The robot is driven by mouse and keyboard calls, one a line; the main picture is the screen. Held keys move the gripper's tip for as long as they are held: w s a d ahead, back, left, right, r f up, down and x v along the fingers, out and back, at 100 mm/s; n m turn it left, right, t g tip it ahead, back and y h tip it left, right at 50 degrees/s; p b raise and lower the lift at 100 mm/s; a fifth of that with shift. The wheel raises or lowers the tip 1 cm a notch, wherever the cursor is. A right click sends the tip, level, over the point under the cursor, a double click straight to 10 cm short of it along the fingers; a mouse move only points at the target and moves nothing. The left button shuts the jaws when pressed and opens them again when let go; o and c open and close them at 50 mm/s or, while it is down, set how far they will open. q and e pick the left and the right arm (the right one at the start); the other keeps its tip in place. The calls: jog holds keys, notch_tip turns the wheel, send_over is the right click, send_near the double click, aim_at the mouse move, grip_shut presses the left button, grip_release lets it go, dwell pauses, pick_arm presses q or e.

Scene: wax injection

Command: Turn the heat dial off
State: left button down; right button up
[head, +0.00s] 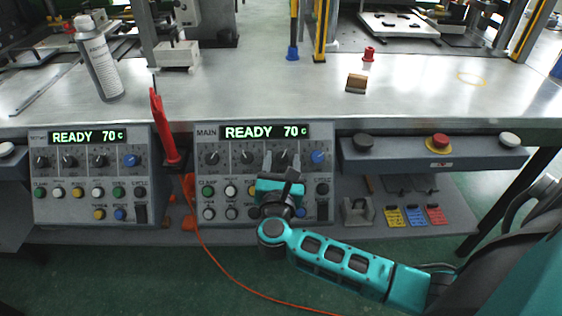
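The main control panel (263,132) faces me at the centre, its green display (265,132) reading READY 70 C. Below the display is a row of black dials, such as the leftmost one (212,158), with a blue dial (318,157) at the right end. The labels are too small to read, so I cannot tell which is the heat dial. My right gripper (281,158) is open, its fingers pointing up on either side of a black dial in that row. I cannot tell whether they touch it. The gripper hides some lower buttons. My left gripper is out of view.
A similar panel (88,137), also reading READY 70 C, stands left. A red-handled tool (158,118) stands between the panels, with an orange cable (215,261) below. A button box (437,155) with a red button is at right. A spray can (99,62) stands on the metal bench (229,88).

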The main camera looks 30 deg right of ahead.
jog(key=c, duration=0.9)
jog(key=shift+c, duration=0.2)
jog(key=shift+n, duration=0.4)
